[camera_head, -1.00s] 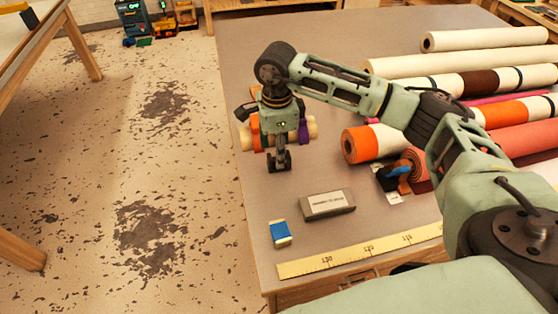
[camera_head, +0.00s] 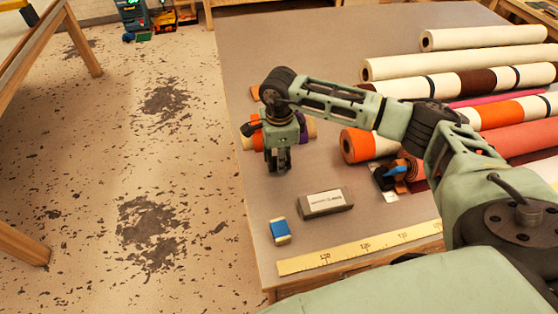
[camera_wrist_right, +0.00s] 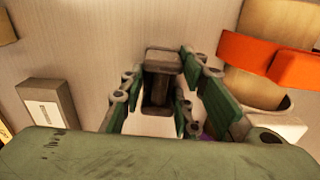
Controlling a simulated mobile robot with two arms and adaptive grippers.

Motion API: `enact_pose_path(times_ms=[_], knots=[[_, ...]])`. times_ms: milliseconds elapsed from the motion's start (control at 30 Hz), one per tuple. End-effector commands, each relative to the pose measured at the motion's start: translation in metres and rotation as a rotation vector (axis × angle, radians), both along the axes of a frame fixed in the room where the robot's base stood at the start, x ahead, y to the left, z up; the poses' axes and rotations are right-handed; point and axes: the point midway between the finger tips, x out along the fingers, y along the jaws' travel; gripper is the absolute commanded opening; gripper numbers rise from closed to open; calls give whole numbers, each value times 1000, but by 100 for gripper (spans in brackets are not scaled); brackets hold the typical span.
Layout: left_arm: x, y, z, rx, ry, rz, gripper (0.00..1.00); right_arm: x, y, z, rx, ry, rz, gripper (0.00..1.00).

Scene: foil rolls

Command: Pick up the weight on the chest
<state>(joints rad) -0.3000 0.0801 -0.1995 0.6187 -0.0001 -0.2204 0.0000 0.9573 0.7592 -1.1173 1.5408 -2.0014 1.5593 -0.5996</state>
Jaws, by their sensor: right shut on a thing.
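The weight (camera_wrist_right: 163,62) is a dark, dumbbell-shaped metal piece in the right wrist view. My right gripper (camera_wrist_right: 158,97) has its green fingers on either side of the weight's narrow middle and is shut on it. In the head view my right gripper (camera_head: 278,165) points down over the left part of the grey chest top (camera_head: 320,60), and its fingers mostly hide the weight. I cannot tell whether the weight touches the top. My left gripper is not in view.
A grey labelled block (camera_head: 325,202) and a small blue-and-cream piece (camera_head: 280,231) lie nearer the front. A yellow measuring tape (camera_head: 350,251) runs along the front edge. Small rolls (camera_head: 311,127) lie behind the gripper, and large rolls (camera_head: 485,37) fill the right.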

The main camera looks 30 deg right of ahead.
Motion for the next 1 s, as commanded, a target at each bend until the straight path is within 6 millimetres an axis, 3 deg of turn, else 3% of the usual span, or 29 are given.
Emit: enact_pose_path(times_ms=[200, 733, 1000], knots=[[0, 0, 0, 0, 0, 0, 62, 0, 0, 1, 0, 0, 0, 0], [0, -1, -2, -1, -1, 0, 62, 1, 0, 4, 2, -4, 0, 0], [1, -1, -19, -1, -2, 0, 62, 3, 0, 30, 1, -9, 1, 0]])
